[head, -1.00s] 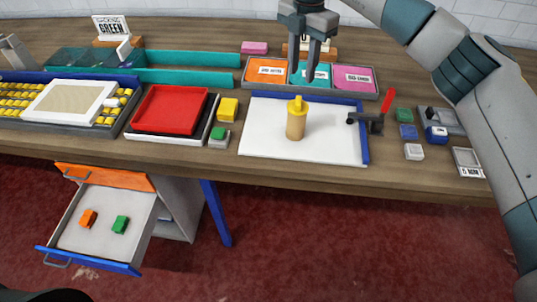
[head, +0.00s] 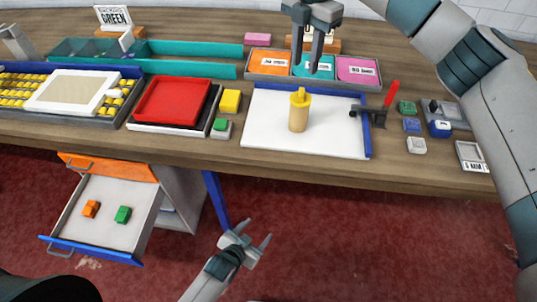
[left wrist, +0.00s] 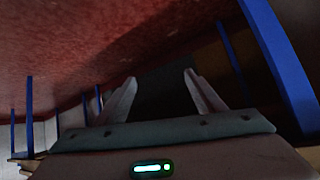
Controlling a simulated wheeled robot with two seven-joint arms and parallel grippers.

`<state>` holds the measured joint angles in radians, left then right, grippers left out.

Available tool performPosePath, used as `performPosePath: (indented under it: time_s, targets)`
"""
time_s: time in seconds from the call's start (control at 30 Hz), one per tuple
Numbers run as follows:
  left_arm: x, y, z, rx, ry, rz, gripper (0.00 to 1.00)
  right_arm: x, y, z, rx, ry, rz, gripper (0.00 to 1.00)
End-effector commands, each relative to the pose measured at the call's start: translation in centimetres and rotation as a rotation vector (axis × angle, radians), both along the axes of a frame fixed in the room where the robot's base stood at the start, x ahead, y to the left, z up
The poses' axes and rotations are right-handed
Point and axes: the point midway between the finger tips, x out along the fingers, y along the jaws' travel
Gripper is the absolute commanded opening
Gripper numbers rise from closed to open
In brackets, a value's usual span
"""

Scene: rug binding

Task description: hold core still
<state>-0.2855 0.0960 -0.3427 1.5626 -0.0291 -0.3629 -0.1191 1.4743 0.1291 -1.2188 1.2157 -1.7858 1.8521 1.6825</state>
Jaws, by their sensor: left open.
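The core, a tan cylinder with a yellow top (head: 298,112), stands upright on a white board (head: 335,138) with a blue right edge. My left gripper (head: 256,232) is low in front of the table, over the red floor, well apart from the core. Its fingers are spread and empty, as the left wrist view (left wrist: 160,78) also shows. My right gripper (head: 306,70) points down above the label trays behind the core. Its two fingers stand apart with nothing visible between them. The core does not show in the left wrist view.
A red-handled clamp (head: 383,108) stands at the board's right edge. Orange, teal and pink trays (head: 357,70) sit behind. A red tray (head: 172,100) and yellow block (head: 230,100) are left. An open drawer (head: 95,218) juts out below the table.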

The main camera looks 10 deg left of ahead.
Motion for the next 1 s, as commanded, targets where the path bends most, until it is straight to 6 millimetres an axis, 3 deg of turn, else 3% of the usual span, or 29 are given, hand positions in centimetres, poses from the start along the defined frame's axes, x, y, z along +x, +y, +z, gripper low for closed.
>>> performPosePath:
  time_s: [0.03,0.3,0.6,0.8,1.0]
  targets:
    - [1.1,-0.7,2.4,-0.011,-0.043,-0.01,0.62,0.0,0.0,0.0,0.0,0.0,0.0,0.31]
    - [4.6,-4.0,14.6,-0.062,-0.245,-0.059,0.62,0.0,0.0,0.0,0.0,0.0,0.0,0.31]
    - [5.3,-5.9,26.2,-0.111,-0.427,-0.095,0.62,0.0,0.0,0.0,0.0,0.0,0.0,0.31]
    - [7.5,-4.2,29.9,-0.252,-0.516,-0.028,0.62,0.0,0.0,0.0,0.0,0.0,0.0,0.31]
    - [8.4,-3.3,32.2,-0.349,-0.566,0.001,0.62,0.0,0.0,0.0,0.0,0.0,0.0,0.31]
